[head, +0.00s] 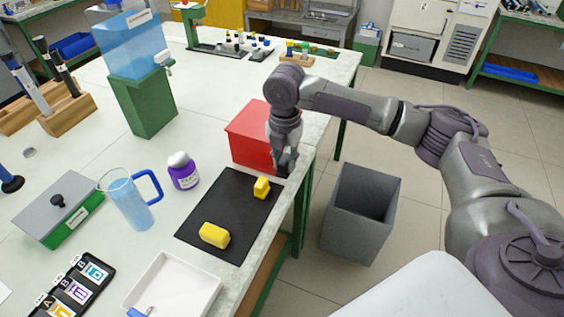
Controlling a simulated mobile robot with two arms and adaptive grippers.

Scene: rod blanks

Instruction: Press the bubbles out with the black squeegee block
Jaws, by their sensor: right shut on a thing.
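My right gripper (285,162) points down beside the right front corner of a red box (250,140), near the table's right edge. It is shut on a small dark thing, mostly hidden by the fingers. I cannot tell whether this is the black squeegee block. I cannot make out a film with bubbles. A black mat (220,212) lies just in front of the red box. Two yellow pieces lie on it: one near its back right (262,188) and a longer one near its front (214,235). My left gripper is not in view.
A grey bin (361,212) stands on the floor right of the table (195,135). A white tray (172,288), a blue-handled jug (128,200) and a purple jar (183,172) surround the mat's left side. A water dispenser (135,75) stands farther back.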

